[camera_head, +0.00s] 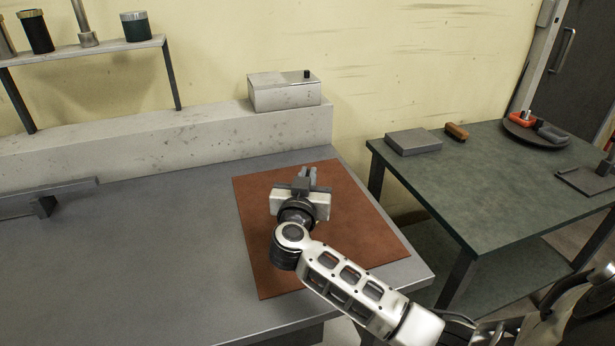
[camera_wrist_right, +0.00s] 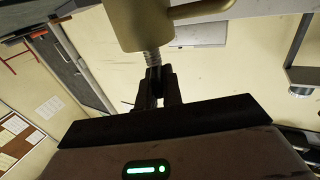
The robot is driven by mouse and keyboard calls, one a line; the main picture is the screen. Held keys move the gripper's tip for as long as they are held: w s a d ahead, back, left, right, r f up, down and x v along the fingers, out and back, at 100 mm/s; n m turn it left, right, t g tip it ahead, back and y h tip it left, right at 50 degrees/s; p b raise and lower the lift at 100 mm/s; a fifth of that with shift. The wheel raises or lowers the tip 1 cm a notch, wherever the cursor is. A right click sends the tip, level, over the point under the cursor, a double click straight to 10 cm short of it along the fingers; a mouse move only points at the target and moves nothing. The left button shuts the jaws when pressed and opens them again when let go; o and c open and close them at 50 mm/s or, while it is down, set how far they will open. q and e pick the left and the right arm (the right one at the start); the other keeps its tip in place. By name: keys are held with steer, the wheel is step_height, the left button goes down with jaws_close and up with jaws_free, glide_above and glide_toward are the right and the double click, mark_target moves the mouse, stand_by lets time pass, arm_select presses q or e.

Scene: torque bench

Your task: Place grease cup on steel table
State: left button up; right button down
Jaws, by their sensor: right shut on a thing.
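My right gripper (camera_head: 307,178) is above the brown mat on the grey bench in the head view. In the right wrist view its fingers (camera_wrist_right: 157,88) are shut on the threaded stem of a brass-coloured part with a side bar, which looks like the grease cup (camera_wrist_right: 155,22). The top of that part is cut off by the frame edge. In the head view my gripper and wrist hide most or all of it. The dark green-topped table (camera_head: 470,185) with metal legs, seemingly the steel table, stands to the right. My left gripper is out of view.
The brown mat (camera_head: 262,262) lies on the grey bench (camera_head: 150,260). The green-topped table holds a grey box (camera_head: 413,142), a brown block (camera_head: 456,131), a round dark tray (camera_head: 527,138) with tools, and a dark plate (camera_head: 582,181). Its front middle is clear. A gap separates both tables.

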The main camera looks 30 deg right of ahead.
steer(key=c, duration=1.5)
jaws_free()
steer(key=shift+f, duration=0.1)
steer(key=shift+c, duration=0.2)
steer(key=shift+s+a, duration=0.15)
steer(key=v, duration=1.1)
steer(key=shift+s, duration=0.25)
steer(key=shift+a, duration=0.15)
